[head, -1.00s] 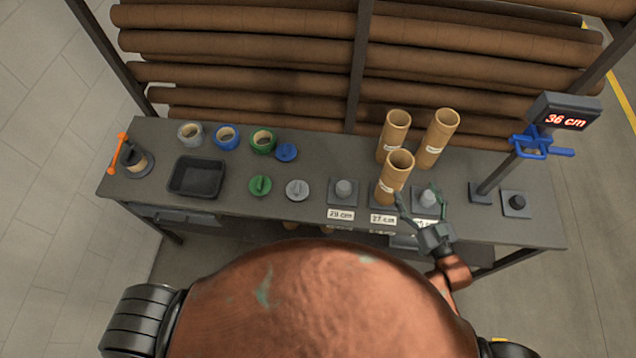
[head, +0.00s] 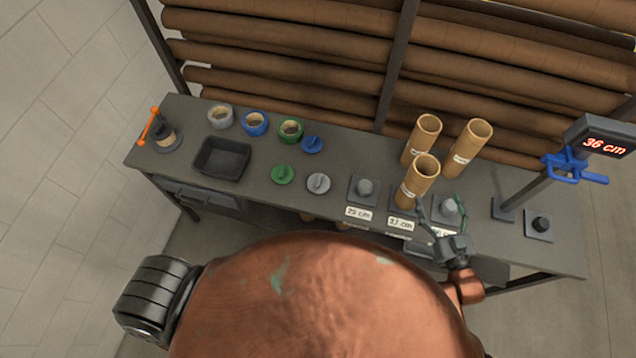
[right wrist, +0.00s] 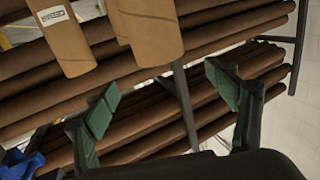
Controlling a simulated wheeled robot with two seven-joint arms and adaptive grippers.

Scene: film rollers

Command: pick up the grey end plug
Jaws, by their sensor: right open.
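The grey end plug (head: 318,183) lies on the table, a light grey disc with a raised grip, right of the green plug (head: 283,174) and left of the 29 cm post. My right gripper (head: 441,211) is open and empty at the table's front edge, well right of the grey plug, close to the rightmost post (head: 447,206) of the labelled row. In the right wrist view its two green fingers (right wrist: 165,98) are spread, with nothing between them. The grey plug does not show in that view. My left gripper is not in view.
Three cardboard tubes (head: 470,146) stand upright near my right gripper. A blue plug (head: 312,144), tape rolls (head: 255,123) and a black tray (head: 222,157) are on the left half. A gauge reading 36 cm (head: 597,140) stands at the right. Long brown rolls (head: 290,80) fill the rack behind.

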